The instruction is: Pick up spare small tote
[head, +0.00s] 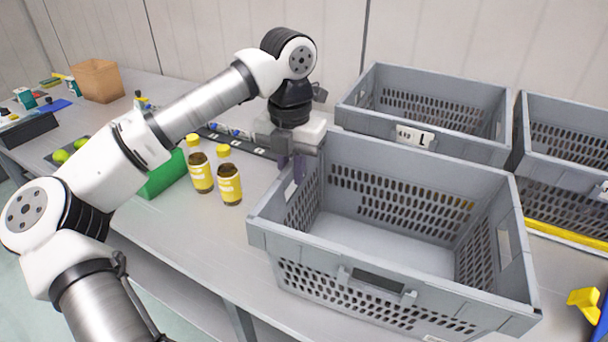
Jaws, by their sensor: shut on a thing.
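A grey perforated tote (395,285) stands at the front right of the head view, upright and empty inside. My gripper (293,160) is at the tote's far left corner, pointing down, with its jaws shut on the tote's left wall near that corner. One finger shows inside the wall; the other is mostly hidden. I cannot tell whether the tote rests on the table or is slightly raised. All the totes in view are grey, not orange.
Two more grey totes, one labelled (425,105) and one at the right edge (565,150), stand behind. Two yellow-capped bottles (230,185) stand close left of the held tote. A green box (163,176) and a cardboard box (97,82) are further left.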

